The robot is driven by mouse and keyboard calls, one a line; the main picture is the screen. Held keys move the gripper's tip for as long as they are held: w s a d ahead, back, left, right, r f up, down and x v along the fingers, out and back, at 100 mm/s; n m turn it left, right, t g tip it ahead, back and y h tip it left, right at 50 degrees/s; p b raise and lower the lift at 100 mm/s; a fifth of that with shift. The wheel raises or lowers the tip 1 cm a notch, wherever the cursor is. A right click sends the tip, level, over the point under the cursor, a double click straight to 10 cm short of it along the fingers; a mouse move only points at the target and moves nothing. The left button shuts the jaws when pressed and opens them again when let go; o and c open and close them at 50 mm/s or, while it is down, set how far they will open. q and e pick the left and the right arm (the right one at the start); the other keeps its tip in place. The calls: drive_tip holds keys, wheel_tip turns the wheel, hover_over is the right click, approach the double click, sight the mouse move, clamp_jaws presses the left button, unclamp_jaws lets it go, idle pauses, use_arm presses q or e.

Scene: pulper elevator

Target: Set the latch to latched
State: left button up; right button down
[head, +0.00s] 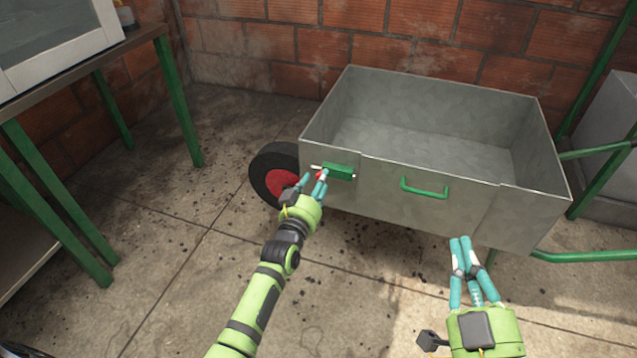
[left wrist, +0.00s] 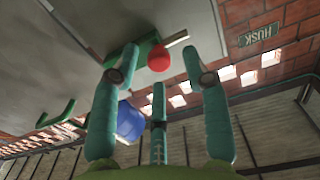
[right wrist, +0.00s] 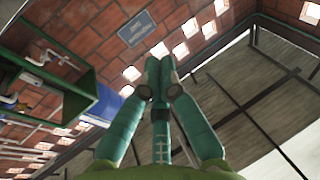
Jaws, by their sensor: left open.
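The latch (head: 339,171) is a green block with a metal bolt on the left part of the grey cart's front panel. The bolt shows at both sides of the block in the head view. Its red knob (head: 321,175) is partly hidden by my left fingers. My left gripper (head: 314,180) is open at the latch. In the left wrist view the red knob (left wrist: 159,58) sits between the spread fingertips, and I see no clear contact. My right gripper (head: 461,240) is shut and empty, in front of the cart's right part; its fingertips meet in the right wrist view (right wrist: 160,60).
The grey metal cart (head: 530,218) has a green handle (head: 425,190) right of the latch and a black wheel with a red hub (head: 262,172) at its left. A green-legged table (head: 184,110) stands at the left. The floor between table and cart is clear.

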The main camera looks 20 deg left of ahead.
use_arm(q)
drive_tip(key=shift+w, duration=0.7)
use_arm(e)
drive_tip(key=shift+s+a+r+n+t+y, duration=0.1)
drive_tip(key=shift+s+r+t+y, duration=0.15)
drive_tip(key=shift+r, duration=0.3)
drive_tip(key=shift+s+a+r+n+t+y, duration=0.15)
drive_tip(key=shift+r+t, duration=0.15)
drive_tip(key=shift+r, duration=0.25)
drive_tip(key=shift+s+a+r+n+t+y, duration=0.1)
drive_tip(key=shift+s+r+t+y, duration=0.15)
drive_tip(key=shift+r, duration=0.3)
use_arm(q)
clamp_jaws()
drive_tip(key=shift+d, duration=0.1)
use_arm(e)
drive_tip(key=shift+w, duration=0.1)
